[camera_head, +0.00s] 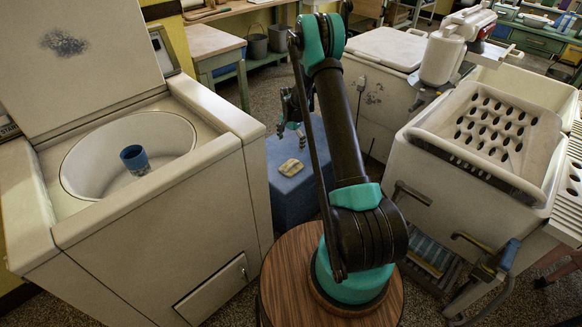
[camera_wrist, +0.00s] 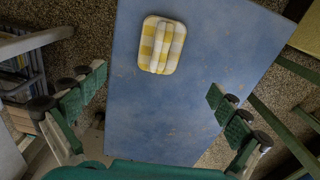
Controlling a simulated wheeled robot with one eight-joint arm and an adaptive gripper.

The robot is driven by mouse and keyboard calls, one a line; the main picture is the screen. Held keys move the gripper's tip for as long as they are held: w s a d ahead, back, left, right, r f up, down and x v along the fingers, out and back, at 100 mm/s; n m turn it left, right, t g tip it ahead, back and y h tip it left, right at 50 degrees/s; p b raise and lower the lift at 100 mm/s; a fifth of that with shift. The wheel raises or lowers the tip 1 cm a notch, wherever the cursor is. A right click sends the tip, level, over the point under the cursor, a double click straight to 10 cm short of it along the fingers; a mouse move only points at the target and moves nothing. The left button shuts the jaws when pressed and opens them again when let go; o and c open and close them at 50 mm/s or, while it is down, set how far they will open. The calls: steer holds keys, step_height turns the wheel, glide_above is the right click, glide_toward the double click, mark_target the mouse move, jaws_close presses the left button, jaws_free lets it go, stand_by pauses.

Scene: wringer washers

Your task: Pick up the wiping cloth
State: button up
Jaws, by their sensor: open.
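The wiping cloth (camera_wrist: 162,45) is a small folded pad with yellow and white checks. It lies on the flat blue top (camera_wrist: 150,110) of a block, towards the upper middle of the wrist view. In the head view the cloth (camera_head: 291,167) shows as a pale yellow patch on the blue block (camera_head: 290,200). My gripper (camera_wrist: 158,103) is open and empty, with its green-padded fingers wide apart on either side of the blue top. In the head view my gripper (camera_head: 291,135) hangs above the block, apart from the cloth. My arm hides part of the block's right side.
A white top-opening washer (camera_head: 150,220) with a raised lid and a blue cup (camera_head: 135,160) stands left. A white washer with a perforated tray (camera_head: 500,135) stands right. A wooden table (camera_head: 215,45) and grey buckets (camera_head: 257,42) are behind. The blue top around the cloth is clear.

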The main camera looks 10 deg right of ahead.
mark_target(291, 163)
step_height(291, 163, down, 9)
steer(key=shift+r, duration=0.2)
steer(key=shift+w+d+f, duration=0.1)
steer(key=shift+f, duration=1.2)
steer(key=shift+w+f, duration=0.1)
steer(key=shift+f, duration=1.15)
steer(key=shift+c, duration=0.2)
steer(key=c, duration=1.3)
